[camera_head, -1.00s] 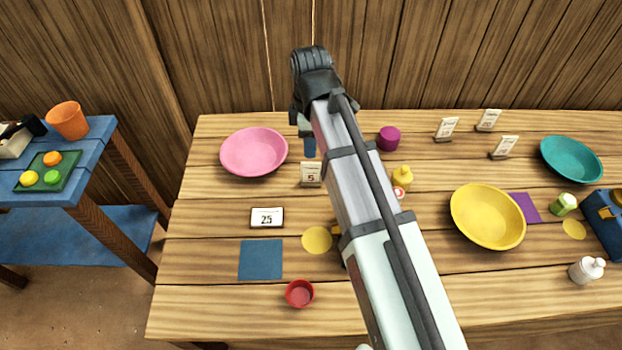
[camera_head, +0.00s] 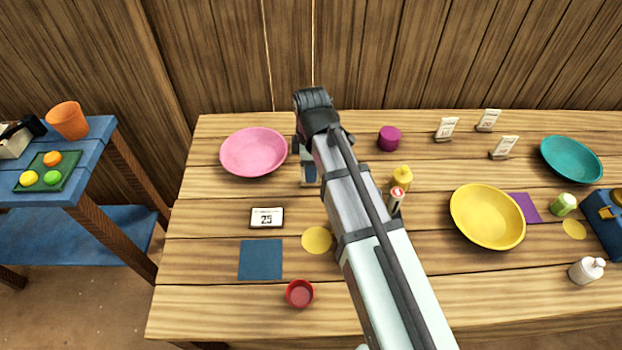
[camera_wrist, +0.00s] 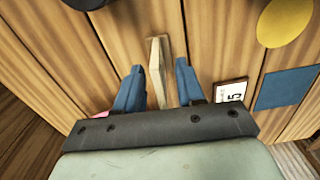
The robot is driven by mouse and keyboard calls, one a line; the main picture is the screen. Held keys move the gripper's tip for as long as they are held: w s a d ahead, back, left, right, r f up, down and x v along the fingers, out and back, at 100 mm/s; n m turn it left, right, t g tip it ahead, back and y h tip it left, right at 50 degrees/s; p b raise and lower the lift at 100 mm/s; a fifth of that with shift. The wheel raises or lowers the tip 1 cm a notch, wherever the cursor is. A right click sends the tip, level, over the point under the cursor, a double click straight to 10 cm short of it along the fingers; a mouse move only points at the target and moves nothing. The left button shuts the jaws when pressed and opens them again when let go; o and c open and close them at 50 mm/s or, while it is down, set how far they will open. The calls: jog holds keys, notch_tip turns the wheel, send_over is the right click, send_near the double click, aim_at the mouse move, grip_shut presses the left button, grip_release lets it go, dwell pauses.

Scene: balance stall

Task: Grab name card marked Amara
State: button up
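Three small white standing cards are at the back right in the head view: one on the left (camera_head: 446,128), one at the back (camera_head: 488,120) and one in front (camera_head: 503,147). Their print is too small to read, so I cannot tell which says Amara. My gripper (camera_head: 309,174) is low over the table, right of the pink plate. In the wrist view its two blue fingers (camera_wrist: 159,70) are open, on either side of a thin wooden standing card (camera_wrist: 155,55) seen from its edge. A gap shows beside the card. In the head view my arm mostly hides this card.
A card marked 25 (camera_head: 267,218) lies left of my arm; it also shows in the wrist view (camera_wrist: 231,92). The pink plate (camera_head: 253,152) is close to the gripper's left.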

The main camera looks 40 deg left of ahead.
jog(key=shift+f, duration=0.7)
jog(key=shift+c, duration=0.3)
grip_shut()
